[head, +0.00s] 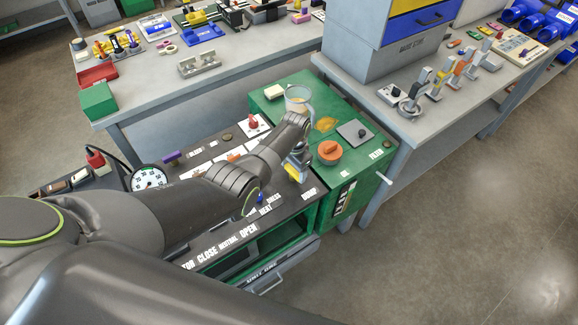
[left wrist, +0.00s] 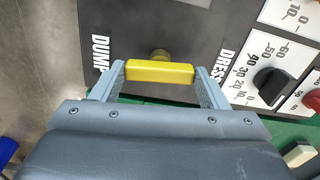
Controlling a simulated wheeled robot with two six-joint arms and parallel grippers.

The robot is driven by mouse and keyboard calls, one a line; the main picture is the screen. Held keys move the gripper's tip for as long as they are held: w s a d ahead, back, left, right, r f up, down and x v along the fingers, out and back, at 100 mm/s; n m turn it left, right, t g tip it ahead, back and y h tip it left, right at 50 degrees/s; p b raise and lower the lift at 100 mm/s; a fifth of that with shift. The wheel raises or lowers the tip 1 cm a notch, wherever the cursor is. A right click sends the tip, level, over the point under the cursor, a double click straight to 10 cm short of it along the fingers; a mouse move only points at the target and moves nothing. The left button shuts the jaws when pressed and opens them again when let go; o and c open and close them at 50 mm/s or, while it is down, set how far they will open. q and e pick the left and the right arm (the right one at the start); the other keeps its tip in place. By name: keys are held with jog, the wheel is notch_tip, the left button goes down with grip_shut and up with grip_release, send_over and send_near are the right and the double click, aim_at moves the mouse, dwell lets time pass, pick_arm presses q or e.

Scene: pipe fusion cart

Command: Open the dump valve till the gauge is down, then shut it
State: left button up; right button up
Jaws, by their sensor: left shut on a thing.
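The dump valve's yellow bar handle (left wrist: 160,72) sits on a round stem on the dark panel, beside the DUMP label (left wrist: 100,55) in the left wrist view. My left gripper (left wrist: 161,78) is shut on the handle, one finger at each end of the bar. In the head view my left gripper (head: 297,165) is at the panel's right end, and its arm covers much of the panel. The pressure gauge (head: 148,178) is a white round dial at the panel's left; its needle is too small to read surely. My right gripper is not in view.
The green cart top (head: 300,82) holds a clear jug (head: 298,100), an orange knob (head: 330,151) and a grey plate (head: 355,132) close to my gripper. A black dial (left wrist: 272,84) is right of the handle. Grey benches (head: 250,52) stand behind; open floor lies right.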

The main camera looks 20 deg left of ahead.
aim_at(292, 170)
pick_arm(q)
jog(key=shift+a, duration=0.15)
jog(key=o, duration=1)
notch_tip(292, 170, up, 18)
jog(key=shift+f, duration=0.25)
jog(key=shift+a, duration=0.1)
